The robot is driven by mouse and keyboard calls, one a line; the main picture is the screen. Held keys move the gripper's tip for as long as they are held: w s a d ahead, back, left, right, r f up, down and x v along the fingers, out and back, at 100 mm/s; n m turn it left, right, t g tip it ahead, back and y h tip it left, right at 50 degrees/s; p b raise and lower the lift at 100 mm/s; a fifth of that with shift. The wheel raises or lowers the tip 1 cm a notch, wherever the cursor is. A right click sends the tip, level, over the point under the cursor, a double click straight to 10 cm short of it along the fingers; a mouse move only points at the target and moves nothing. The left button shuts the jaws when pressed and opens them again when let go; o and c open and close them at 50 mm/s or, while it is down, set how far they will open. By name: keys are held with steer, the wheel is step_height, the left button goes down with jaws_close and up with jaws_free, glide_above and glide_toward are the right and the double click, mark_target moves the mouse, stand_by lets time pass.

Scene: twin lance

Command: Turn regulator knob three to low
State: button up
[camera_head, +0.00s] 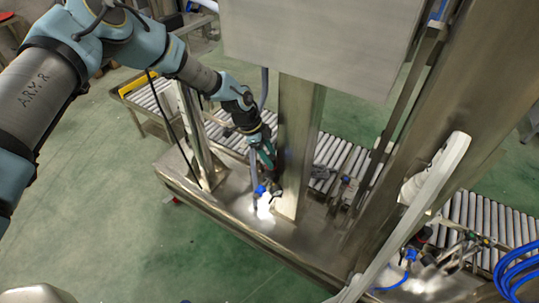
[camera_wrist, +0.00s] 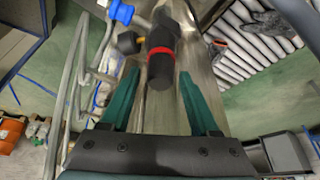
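My gripper (camera_wrist: 158,78) has two green fingers spread apart in the wrist view. A black cylinder with a red ring (camera_wrist: 161,68) appears between and beyond the fingertips, with no visible contact. It may be a regulator knob, but no number or low mark is readable. In the head view my gripper (camera_head: 266,160) is pointed down beside a steel post, above a blue fitting (camera_head: 260,190) on the metal bench. The knob's setting cannot be read.
A steel post (camera_head: 296,140) stands close right of my gripper. Grey pipes (camera_wrist: 76,75) run along the left in the wrist view. A roller conveyor (camera_head: 340,160) lies behind the bench (camera_head: 235,205). More fittings and blue hoses (camera_head: 515,270) are at right. Green floor is open at left.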

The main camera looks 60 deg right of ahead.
jaws_close()
stand_by(0.5)
steer(key=n+t+h+b, duration=0.1)
steer(key=n+b, duration=0.1)
steer(key=n, duration=0.1)
steer(key=shift+s+f+b, duration=0.1)
steer(key=shift+f+b, duration=0.05)
steer(key=shift+b, duration=0.2)
steer(key=shift+a+n+t+h+b, duration=0.1)
steer(key=shift+n+t+h+b, duration=0.2)
steer(key=shift+n+b, duration=0.65)
steer(key=shift+a+n+t+h+b, duration=0.1)
steer(key=shift+n+t+h+b, duration=0.3)
steer(key=shift+n, duration=1.05)
steer(key=shift+o, duration=1.1)
jaws_free()
steer(key=shift+d, duration=0.1)
